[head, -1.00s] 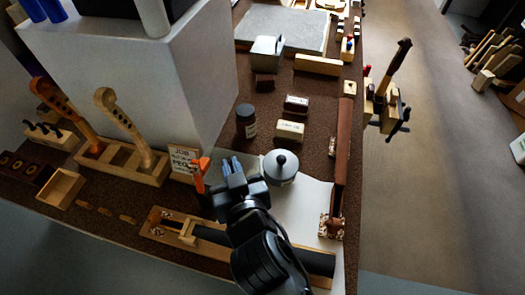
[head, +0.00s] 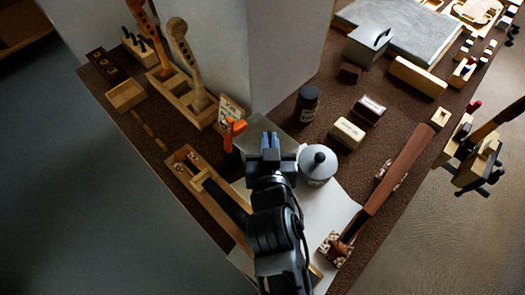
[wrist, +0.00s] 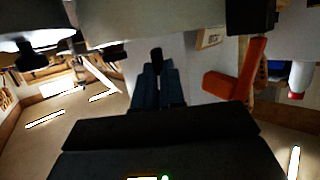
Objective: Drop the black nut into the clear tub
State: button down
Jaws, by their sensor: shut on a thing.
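My gripper (head: 270,143) is above the bench, left of the lidded grey pot in the head view. In the wrist view its blue-grey fingers (wrist: 158,86) are shut on a small dark piece, the black nut (wrist: 156,55), at their tips. The nut is not distinct in the head view. A grey-green, glassy-looking shape (head: 290,143) shows behind my gripper; it may be the clear tub, but my gripper covers much of it and I cannot be sure.
The grey pot (head: 318,168) with a black knob stands close right of my gripper. An orange-handled tool (head: 233,129) and a small sign stand close left. A dark jar (head: 307,102) and small boxes are behind. Violin necks (head: 187,58) stand upright at left.

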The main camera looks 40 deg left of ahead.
jog(key=shift+f+b, duration=0.3)
jog(key=shift+f, duration=0.5)
jog(key=c, duration=1.1)
grip_release()
jog(key=shift+c, duration=0.2)
notch_tip(320, 180, up, 4)
jog(key=shift+r, duration=0.25)
jog(key=d+r, duration=0.6)
jog(key=d, duration=0.5)
jog(key=shift+d+r, duration=0.3)
jog(key=shift+d, duration=0.05)
